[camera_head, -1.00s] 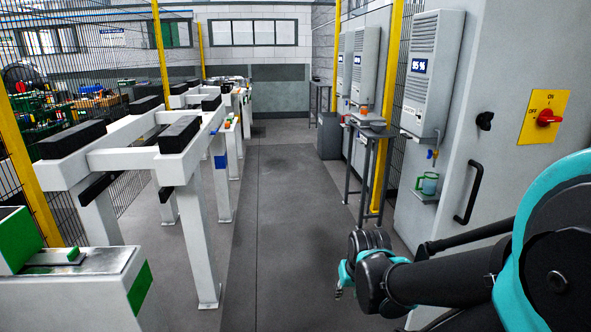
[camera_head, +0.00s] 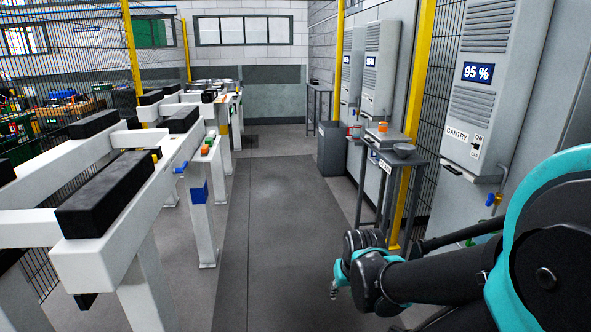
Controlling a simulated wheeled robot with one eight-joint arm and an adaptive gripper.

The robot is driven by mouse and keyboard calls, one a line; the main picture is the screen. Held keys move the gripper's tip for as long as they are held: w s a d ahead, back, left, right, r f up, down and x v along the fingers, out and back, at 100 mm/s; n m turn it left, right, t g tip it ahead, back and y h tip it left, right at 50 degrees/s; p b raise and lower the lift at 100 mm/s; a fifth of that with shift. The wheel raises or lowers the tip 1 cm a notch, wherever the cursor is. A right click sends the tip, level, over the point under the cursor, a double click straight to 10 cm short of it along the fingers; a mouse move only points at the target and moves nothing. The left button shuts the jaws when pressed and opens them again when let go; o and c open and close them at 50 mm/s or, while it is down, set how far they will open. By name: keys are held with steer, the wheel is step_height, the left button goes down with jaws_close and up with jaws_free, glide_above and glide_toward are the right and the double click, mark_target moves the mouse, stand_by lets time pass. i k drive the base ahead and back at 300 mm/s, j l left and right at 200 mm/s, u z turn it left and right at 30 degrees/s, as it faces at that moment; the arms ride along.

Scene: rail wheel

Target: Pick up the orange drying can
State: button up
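A small orange object (camera_head: 383,127), which looks like the orange can, stands on the grey side table (camera_head: 397,143) on the right of the aisle, by the wall cabinets. It is small in the picture and its details do not show. My gripper (camera_head: 334,292) hangs low at the lower middle right, at the end of my black and teal arm. It is well apart from the table and nearer to me. Its fingers are mostly hidden behind the wrist, so their opening does not show.
A grey bowl (camera_head: 404,149) and a red-and-grey item (camera_head: 355,131) are also on the table surfaces. A yellow post (camera_head: 408,205) stands beside the table. White frames with black blocks (camera_head: 112,192) line the left. A grey bin (camera_head: 331,148) stands farther back. The aisle floor (camera_head: 285,220) is clear.

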mark_target(383, 127)
steer(key=i+j+z, duration=0.1)
steer(key=i+z, duration=0.2)
steer(key=i, duration=0.2)
steer(key=i+j+z, duration=0.25)
steer(key=i, duration=0.25)
steer(key=i+j+z, duration=0.3)
steer(key=i, duration=0.15)
steer(key=l, duration=0.1)
